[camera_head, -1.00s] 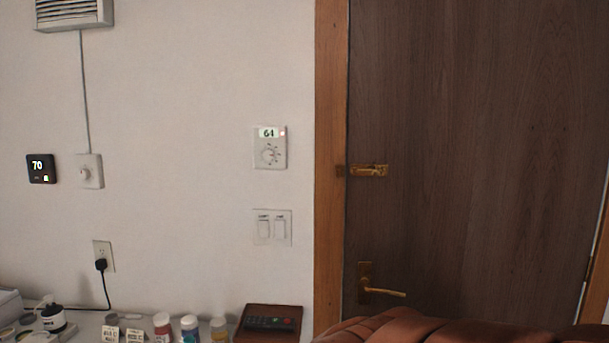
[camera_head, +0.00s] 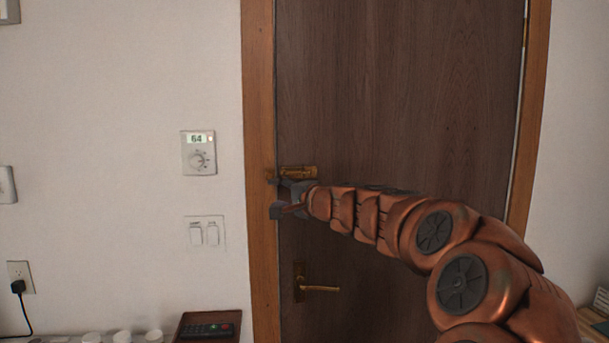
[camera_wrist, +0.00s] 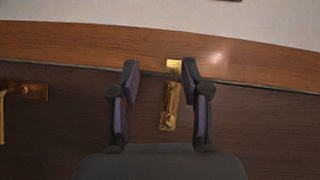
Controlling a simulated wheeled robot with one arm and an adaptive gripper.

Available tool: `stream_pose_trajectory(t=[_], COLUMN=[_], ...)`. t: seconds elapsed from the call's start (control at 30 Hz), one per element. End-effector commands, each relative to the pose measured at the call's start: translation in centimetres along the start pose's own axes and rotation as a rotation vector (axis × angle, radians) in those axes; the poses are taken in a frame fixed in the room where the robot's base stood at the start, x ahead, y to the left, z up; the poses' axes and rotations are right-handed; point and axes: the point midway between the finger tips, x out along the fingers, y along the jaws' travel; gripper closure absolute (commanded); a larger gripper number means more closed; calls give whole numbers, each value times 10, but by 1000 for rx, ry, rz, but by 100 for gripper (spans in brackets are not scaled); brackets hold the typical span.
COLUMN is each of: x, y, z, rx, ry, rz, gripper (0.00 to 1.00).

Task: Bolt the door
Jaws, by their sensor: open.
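The brown wooden door (camera_head: 400,100) stands closed in its orange-brown frame (camera_head: 260,120). A brass bolt (camera_head: 298,171) is mounted on the door's left edge, above the brass lever handle (camera_head: 318,288). My gripper (camera_head: 278,198) is at the bolt, partly in front of it in the head view. In the wrist view, my open gripper (camera_wrist: 158,75) has one finger on each side of the bolt (camera_wrist: 170,105), with clear space beside it. The brass keeper (camera_wrist: 174,68) on the frame shows between the fingertips. Whether the fingers touch the bolt I cannot tell.
A thermostat (camera_head: 199,153) and light switches (camera_head: 204,232) are on the wall left of the door frame. A dark box with a remote (camera_head: 207,330) and several bottle tops are at the lower left. The door face around the bolt is clear.

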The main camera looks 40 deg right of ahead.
Motion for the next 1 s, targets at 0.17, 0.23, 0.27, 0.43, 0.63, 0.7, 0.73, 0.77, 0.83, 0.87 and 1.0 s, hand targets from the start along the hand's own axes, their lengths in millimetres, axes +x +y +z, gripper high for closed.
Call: stream_pose_trajectory(t=[0.17, 0.23, 0.27, 0.43, 0.63, 0.7, 0.73, 0.77, 0.83, 0.87, 1.0], x=[-25, -30, -31, -21, 4, 13, 17, 20, 27, 29, 39], y=[-7, -6, -6, -7, -11, -10, -10, -10, -11, -11, -12], z=[-84, -99, -102, -108, -113, -115, -116, -116, -118, -118, -119], rx=[95, 113, 118, 124, 121, 121, 121, 121, 122, 122, 120], ry=[170, 200, 207, 214, 213, 213, 212, 212, 212, 211, 210], rz=[-61, -70, -71, -73, -74, -73, -73, -73, -73, -73, -74], gripper=[53, 53, 53, 53, 53, 53, 53, 53, 53, 53, 53])
